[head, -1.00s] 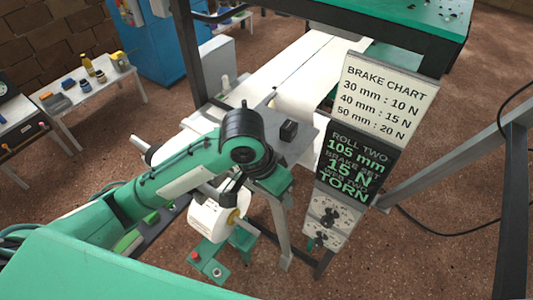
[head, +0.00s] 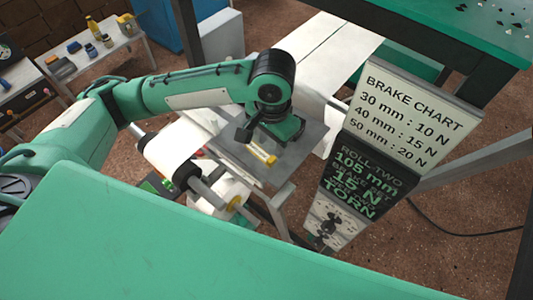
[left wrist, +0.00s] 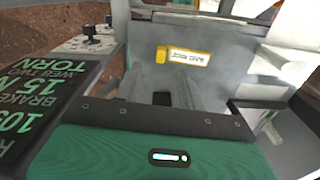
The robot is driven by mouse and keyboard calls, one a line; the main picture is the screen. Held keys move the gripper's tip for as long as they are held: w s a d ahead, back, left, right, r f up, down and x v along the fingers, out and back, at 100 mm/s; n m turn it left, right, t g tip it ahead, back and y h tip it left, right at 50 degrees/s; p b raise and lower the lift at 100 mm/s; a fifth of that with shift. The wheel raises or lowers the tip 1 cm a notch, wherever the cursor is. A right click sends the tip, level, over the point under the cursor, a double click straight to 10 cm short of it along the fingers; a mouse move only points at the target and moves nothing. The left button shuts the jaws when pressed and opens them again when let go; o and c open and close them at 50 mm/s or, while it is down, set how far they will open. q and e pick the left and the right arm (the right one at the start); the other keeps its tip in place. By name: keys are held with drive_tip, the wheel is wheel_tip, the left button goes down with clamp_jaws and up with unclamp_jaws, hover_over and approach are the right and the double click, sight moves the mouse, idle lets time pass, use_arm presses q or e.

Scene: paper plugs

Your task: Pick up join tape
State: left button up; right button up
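The join tape (head: 262,153) is a small yellow piece with a white label. It lies on the grey table plate (head: 305,140), close to the plate's front side. In the left wrist view the join tape (left wrist: 187,56) lies ahead of the gripper with its label text showing. My left gripper (head: 262,138) is over the plate, just behind the tape in the head view. In the left wrist view its dark fingers (left wrist: 178,95) stand wide apart, with the tape beyond them. The gripper looks open and empty. My right gripper is not in view.
A white paper roll (head: 170,150) and a lower roll (head: 222,195) stand left of the plate. The brake chart board (head: 415,115) stands close on the right, with a dark sign (head: 350,180) below it. A white paper web (head: 330,45) runs behind the plate.

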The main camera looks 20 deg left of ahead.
sight(271, 160)
use_arm(q)
wheel_tip(271, 160, down, 3)
drive_tip(key=shift+w+f+p, duration=0.1)
drive_tip(key=shift+w+p, duration=0.05)
drive_tip(key=shift+p, duration=0.15)
wheel_tip(271, 160, down, 4)
drive_tip(key=shift+a+r+p, duration=0.15)
drive_tip(key=shift+p, duration=0.25)
drive_tip(key=shift+f, duration=0.2)
drive_tip(key=c, duration=0.8)
clamp_jaws()
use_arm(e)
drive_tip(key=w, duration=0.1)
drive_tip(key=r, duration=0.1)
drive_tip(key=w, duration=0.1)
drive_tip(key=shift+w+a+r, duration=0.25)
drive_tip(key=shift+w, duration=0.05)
